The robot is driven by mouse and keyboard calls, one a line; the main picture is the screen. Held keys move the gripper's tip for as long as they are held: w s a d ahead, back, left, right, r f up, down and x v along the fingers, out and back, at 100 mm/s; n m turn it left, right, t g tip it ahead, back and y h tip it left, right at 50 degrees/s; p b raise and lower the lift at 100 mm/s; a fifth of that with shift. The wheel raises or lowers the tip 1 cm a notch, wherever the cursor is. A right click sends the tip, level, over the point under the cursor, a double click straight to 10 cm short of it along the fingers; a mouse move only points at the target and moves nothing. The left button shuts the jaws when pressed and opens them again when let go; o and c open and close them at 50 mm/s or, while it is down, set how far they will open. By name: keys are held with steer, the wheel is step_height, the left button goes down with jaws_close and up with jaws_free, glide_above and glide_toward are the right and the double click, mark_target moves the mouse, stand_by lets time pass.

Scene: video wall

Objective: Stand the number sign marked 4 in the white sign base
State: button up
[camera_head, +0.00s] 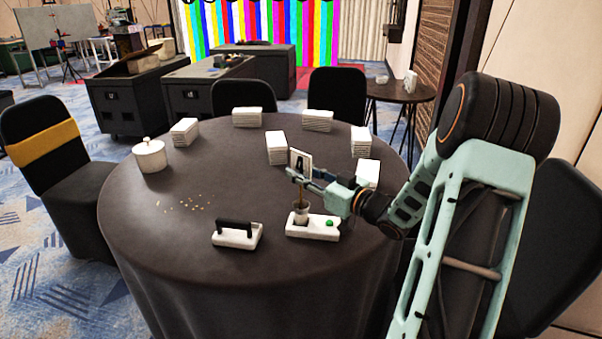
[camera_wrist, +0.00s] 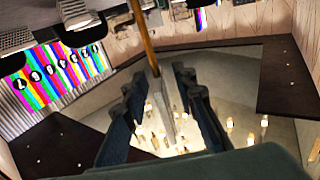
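The sign marked 4 (camera_head: 301,161), a pale card on a thin brown stick, stands about upright over the white sign base (camera_head: 318,234). The stick's lower end goes into the grey cup (camera_head: 301,213) on the base; how deep is hidden. A green dot (camera_head: 329,223) is on the base's right part. My gripper (camera_head: 301,178) reaches in from the right, just below the card. In the wrist view its dark fingers (camera_wrist: 158,80) are apart on either side of the stick (camera_wrist: 145,38), with gaps visible. The upside-down card shows nearly edge-on there.
A white block with a black handle (camera_head: 237,235) lies left of the base on the round black table (camera_head: 180,245). Small crumbs, a lidded white pot (camera_head: 149,156) and several white stacks (camera_head: 277,148) stand farther back. Black chairs surround the table. The front tabletop is clear.

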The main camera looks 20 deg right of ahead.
steer(key=shift+s, duration=0.1)
steer(key=v, duration=1.2)
stand_by(0.4)
